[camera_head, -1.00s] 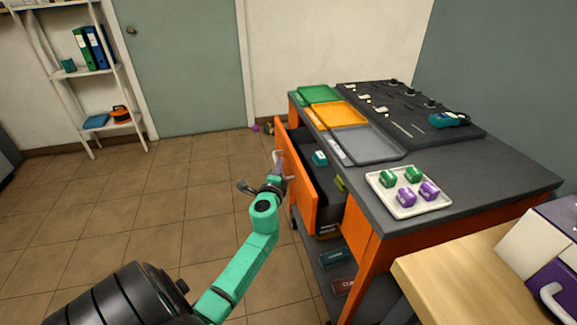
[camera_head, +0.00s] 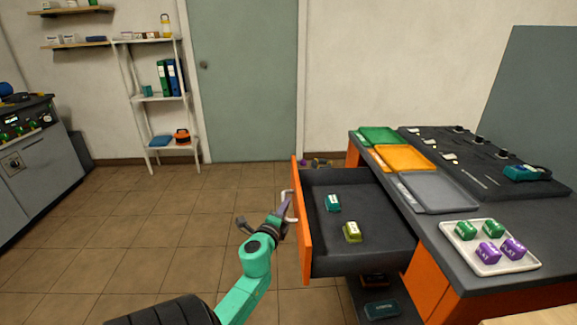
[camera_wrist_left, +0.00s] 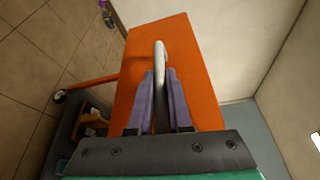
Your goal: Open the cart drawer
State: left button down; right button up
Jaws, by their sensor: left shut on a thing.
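The cart drawer (camera_head: 305,235) has an orange front and stands pulled well out of the cart (camera_head: 427,285). Inside it lie a teal block (camera_head: 333,203) and an olive-green block (camera_head: 352,232). My left gripper (camera_head: 285,208) is at the outer face of the drawer front, shut on the white drawer handle (camera_head: 291,205). In the left wrist view the two purple fingers (camera_wrist_left: 160,95) close around the white handle (camera_wrist_left: 160,60) against the orange front (camera_wrist_left: 190,65). My right gripper is not in view.
The cart top holds green, orange and grey trays (camera_head: 440,192), a dark tool board (camera_head: 480,160) and a white tray (camera_head: 492,266) with several green and purple blocks. A shelf (camera_head: 152,97) stands by the door. The floor (camera_head: 180,225) left of the drawer is clear.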

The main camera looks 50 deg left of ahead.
pick_arm(q)
jog(key=shift+f, duration=0.15)
jog(key=c, duration=0.8)
grip_release()
jog(key=shift+c, duration=0.2)
jog(key=b+v, duration=0.1)
jog(key=v, duration=1.3)
jog(key=shift+s+d+b, duration=0.2)
jog(key=shift+s+b, duration=0.05)
jog(key=shift+b, duration=0.15)
